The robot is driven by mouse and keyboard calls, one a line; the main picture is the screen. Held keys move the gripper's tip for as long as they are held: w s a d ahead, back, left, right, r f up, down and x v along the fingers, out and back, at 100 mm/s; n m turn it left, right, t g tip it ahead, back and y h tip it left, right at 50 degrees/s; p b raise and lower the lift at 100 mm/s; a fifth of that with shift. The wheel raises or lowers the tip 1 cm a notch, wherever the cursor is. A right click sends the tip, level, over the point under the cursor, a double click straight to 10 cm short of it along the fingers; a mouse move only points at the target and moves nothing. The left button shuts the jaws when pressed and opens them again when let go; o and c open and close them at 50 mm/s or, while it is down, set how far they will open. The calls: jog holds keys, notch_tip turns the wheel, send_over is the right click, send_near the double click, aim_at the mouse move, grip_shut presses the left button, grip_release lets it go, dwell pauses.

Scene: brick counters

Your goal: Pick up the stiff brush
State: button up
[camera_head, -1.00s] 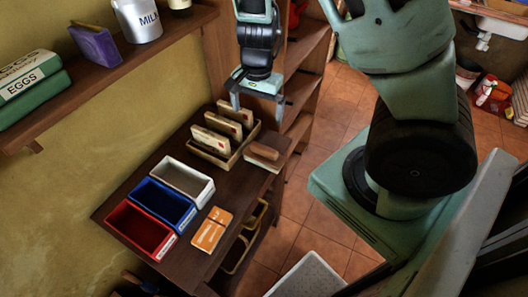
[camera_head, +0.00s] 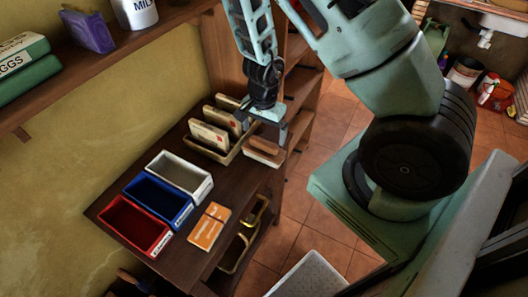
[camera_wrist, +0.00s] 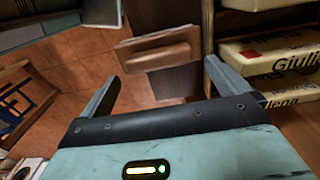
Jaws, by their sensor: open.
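The stiff brush (camera_head: 267,147), a brown block over a pale lower layer, lies on the dark wooden counter (camera_head: 222,188) by its right edge. My gripper (camera_head: 262,131) is open and empty, pointing down just above the brush. In the wrist view the brush (camera_wrist: 158,56) shows ahead of and between the spread fingers (camera_wrist: 162,75), with a gap to each finger. The fingers do not appear to touch it.
A holder with several upright envelopes (camera_head: 210,136) stands close left of the brush. White (camera_head: 180,175), blue (camera_head: 158,200) and red (camera_head: 134,225) bins and an orange packet (camera_head: 208,228) sit nearer. A shelf unit (camera_head: 300,95) stands behind; tiled floor lies right.

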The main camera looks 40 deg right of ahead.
aim_at(264, 141)
notch_tip(264, 141, down, 5)
jog(key=shift+s+r+b, duration=0.1)
jog(key=shift+s+b, duration=0.05)
jog(key=shift+b, duration=0.35)
jog(key=c, duration=0.8)
jog(key=shift+c, duration=0.2)
notch_tip(264, 141, up, 10)
jog(key=p, duration=0.3)
